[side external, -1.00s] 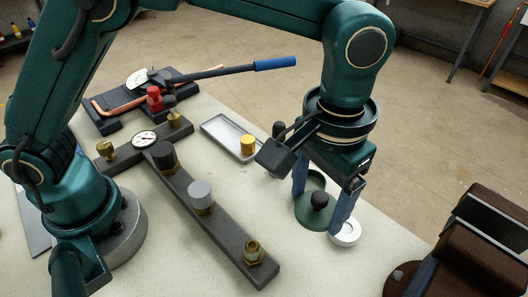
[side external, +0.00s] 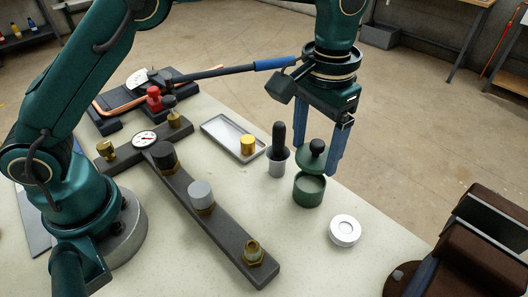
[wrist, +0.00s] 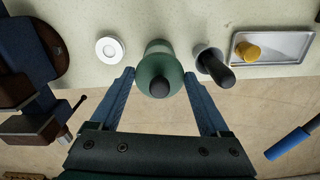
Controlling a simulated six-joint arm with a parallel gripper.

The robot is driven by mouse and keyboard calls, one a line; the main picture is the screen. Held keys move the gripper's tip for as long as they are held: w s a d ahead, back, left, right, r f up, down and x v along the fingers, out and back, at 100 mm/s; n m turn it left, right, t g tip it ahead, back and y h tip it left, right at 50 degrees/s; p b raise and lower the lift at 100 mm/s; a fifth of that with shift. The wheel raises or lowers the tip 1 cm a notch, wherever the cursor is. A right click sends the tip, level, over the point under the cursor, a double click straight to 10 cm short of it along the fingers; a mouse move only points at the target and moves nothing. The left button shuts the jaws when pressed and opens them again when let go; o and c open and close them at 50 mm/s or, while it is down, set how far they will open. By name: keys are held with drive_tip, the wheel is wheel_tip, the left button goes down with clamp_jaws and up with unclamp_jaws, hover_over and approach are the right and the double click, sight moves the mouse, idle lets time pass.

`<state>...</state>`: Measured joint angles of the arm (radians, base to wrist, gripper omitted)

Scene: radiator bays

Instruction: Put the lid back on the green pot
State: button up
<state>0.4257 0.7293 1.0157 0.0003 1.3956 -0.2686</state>
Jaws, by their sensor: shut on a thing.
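The green pot (side external: 308,194) stands upright on the pale bench, with part of its open top visible below the lid. The green lid (side external: 310,162), with its dark round knob, is between the fingers of my gripper (side external: 326,165), which is shut on it. The lid is held just above the pot, apart from it. In the wrist view the lid (wrist: 158,68) sits between my two blue fingertips (wrist: 160,72), knob towards the camera, and covers most of the pot (wrist: 158,45).
A grey cup with a black-handled tool (side external: 278,163) stands close left of the pot. A white ring-shaped piece (side external: 345,231) lies front right. A tray (side external: 222,133) with a yellow-capped piece (side external: 248,145) and a grey manifold bar (side external: 215,215) lie further left.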

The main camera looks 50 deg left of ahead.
drive_tip(key=shift+f, duration=2.45)
drive_tip(key=shift+f, duration=0.15)
idle(0.3)
drive_tip(key=o, duration=1.2)
drive_tip(key=shift+r, duration=3.5)
drive_tip(key=shift+c, duration=0.4)
clamp_jaws()
